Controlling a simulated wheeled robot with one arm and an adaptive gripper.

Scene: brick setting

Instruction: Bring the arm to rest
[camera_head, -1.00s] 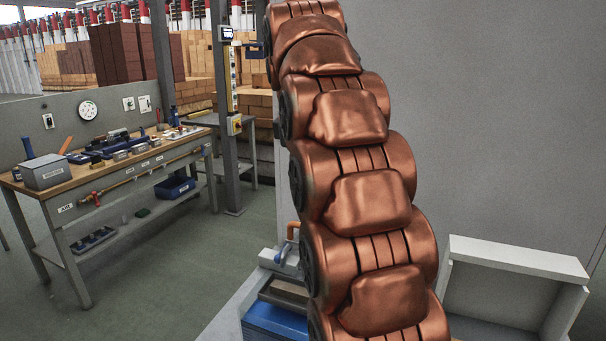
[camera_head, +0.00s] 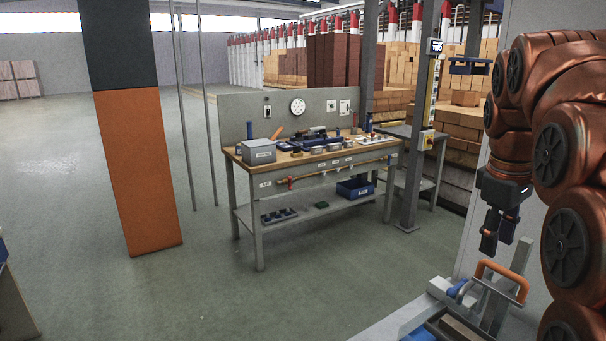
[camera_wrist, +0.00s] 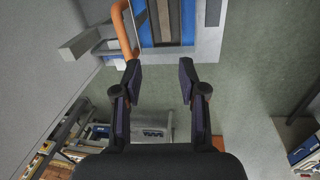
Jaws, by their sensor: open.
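My copper-coloured arm fills the right edge in the head view, folded with its end hanging down. My gripper (camera_head: 498,232) points down at the right, in front of the grey wall panel. In the wrist view my gripper (camera_wrist: 160,78) shows two dark fingers spread apart with nothing between them. It is apart from the orange handle (camera_head: 502,275), which sits below it in the head view. The same orange handle shows at the upper left in the wrist view (camera_wrist: 125,30).
A workbench (camera_head: 310,157) with tools, a grey box and gauges stands mid-view. A grey post (camera_head: 418,125) rises between it and my arm. An orange and black pillar (camera_head: 138,170) stands at the left. Open floor (camera_head: 290,285) lies in front of the bench.

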